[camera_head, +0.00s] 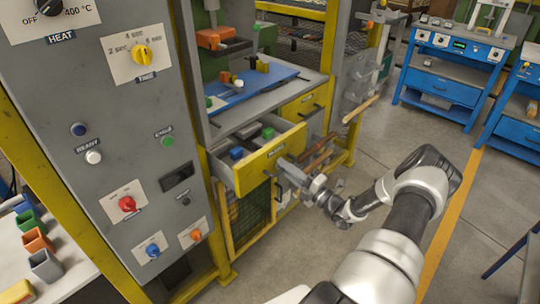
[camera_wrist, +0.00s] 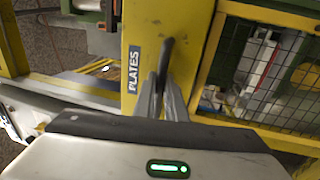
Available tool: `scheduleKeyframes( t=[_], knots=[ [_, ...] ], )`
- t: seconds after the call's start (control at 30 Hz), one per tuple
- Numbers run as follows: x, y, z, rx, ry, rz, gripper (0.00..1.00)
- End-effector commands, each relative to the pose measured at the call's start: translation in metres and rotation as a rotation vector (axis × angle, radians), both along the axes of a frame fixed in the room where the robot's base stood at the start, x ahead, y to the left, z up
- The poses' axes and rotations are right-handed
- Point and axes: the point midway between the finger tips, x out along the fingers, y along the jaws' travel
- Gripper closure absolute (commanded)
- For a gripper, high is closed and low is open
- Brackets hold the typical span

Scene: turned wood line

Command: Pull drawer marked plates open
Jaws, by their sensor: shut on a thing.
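The yellow drawer (camera_head: 262,161) stands pulled out from the grey machine, with blue and green blocks inside. In the wrist view its yellow front (camera_wrist: 190,28) carries a label (camera_wrist: 133,69) reading PLATES. A dark bar handle (camera_wrist: 166,54) is fixed beside the label. My gripper (camera_head: 284,168) is at the drawer front in the head view. In the wrist view my gripper (camera_wrist: 165,92) has its grey fingers shut on the handle. The lower part of the handle is hidden between the fingers.
A second yellow drawer (camera_head: 302,103) sits closed to the right. A yellow-framed mesh panel (camera_head: 250,214) is below the open drawer. The control panel (camera_head: 120,130) stands to the left. Wooden-looking bars (camera_head: 318,152) stick out right of the drawer. Grey floor (camera_head: 390,140) is open beyond my arm.

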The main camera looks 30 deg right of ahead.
Motion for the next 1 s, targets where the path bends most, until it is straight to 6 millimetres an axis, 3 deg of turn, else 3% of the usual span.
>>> scheduleKeyframes(
  t=[0.2, 0.4, 0.97, 1.0],
  knots=[
    [-0.044, -0.017, 0.0, 0.001, 0.001, -0.003, 1.0],
    [-0.068, -0.025, 0.0, 0.0, 0.001, -0.001, 1.0],
    [-0.079, -0.029, 0.0, 0.0, 0.0, 0.0, 1.0],
    [-0.079, -0.029, 0.0, 0.0, 0.0, 0.0, 0.88]
  ],
)
